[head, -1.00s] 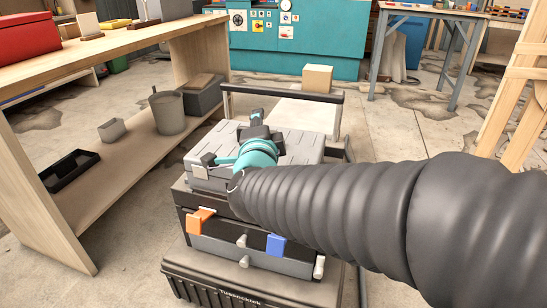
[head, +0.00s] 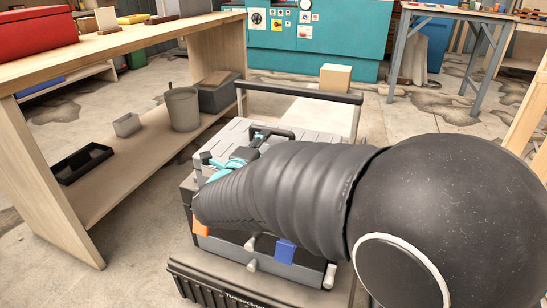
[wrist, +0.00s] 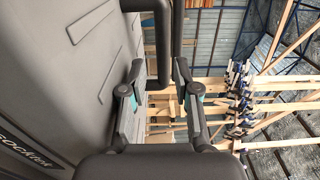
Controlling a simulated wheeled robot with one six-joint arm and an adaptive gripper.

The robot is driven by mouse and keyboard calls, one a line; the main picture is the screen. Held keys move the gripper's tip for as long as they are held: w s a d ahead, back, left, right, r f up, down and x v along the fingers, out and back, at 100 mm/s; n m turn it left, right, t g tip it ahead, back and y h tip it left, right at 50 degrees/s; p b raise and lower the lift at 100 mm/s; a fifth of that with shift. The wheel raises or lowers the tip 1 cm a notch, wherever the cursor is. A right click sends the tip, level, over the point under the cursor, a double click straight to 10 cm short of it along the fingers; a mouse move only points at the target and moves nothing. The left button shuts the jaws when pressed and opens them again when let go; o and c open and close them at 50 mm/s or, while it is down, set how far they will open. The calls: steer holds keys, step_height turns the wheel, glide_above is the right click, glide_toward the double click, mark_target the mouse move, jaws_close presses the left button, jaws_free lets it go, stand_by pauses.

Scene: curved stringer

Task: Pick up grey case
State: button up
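The grey case (head: 312,140) lies flat on top of a stack of dark boxes in the head view. My gripper (head: 240,150) is at its near left part, and my arm hides much of its front. In the wrist view a large dark grey panel (wrist: 55,60) with partly cut-off lettering fills the left; I cannot tell for certain which box it belongs to. My gripper (wrist: 158,69) shows there with its two fingers apart. A dark handle-like bar (wrist: 163,35) shows between the fingertips, with no clear contact.
The stack stands on a cart with a black push handle (head: 300,92). A wooden workbench (head: 110,45) with a lower shelf is on the left. A cardboard box (head: 335,77) sits behind the cart. Bare floor lies to the right.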

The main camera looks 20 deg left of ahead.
steer(key=shift+w+d+r, duration=0.1)
steer(key=shift+w, duration=1.35)
steer(key=shift+w+r, duration=0.1)
steer(key=shift+w, duration=1.35)
jaws_close()
steer(key=shift+r, duration=0.15)
